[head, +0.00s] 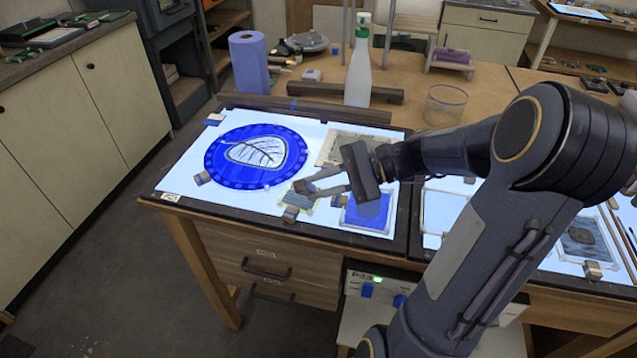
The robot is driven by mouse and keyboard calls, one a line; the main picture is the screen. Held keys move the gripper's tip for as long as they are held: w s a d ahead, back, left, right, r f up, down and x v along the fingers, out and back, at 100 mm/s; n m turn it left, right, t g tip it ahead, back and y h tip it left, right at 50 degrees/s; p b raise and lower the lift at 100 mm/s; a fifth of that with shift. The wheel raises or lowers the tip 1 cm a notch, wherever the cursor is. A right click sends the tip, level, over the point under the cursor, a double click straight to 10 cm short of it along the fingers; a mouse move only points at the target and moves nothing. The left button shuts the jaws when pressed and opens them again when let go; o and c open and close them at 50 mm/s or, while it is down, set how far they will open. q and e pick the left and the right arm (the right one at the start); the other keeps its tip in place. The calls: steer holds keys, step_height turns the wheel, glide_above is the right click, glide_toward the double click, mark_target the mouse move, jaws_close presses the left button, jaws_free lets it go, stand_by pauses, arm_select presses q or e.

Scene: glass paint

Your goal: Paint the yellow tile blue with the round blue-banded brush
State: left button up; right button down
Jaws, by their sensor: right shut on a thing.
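My right gripper (303,188) reaches in from the right, low over the front middle of the lit panel (178,180). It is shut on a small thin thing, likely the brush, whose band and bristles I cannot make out. The small yellow tile (299,204) is right under the fingertips. It looks greyish with yellow edges and is partly covered by the fingers. I cannot tell whether the brush touches it. A square blue pane (370,214) lies just right of it. My left gripper is out of view.
A round blue glass piece with a leaf (225,168) lies left on the panel. Small blocks sit around the panel. A spray bottle (359,75), blue paper roll (249,65) and clear bowl (444,103) stand behind a dark bar (300,108). More panes lie right.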

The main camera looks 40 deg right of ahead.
step_height(320, 180, up, 5)
steer(key=p, duration=0.4)
stand_by(0.5)
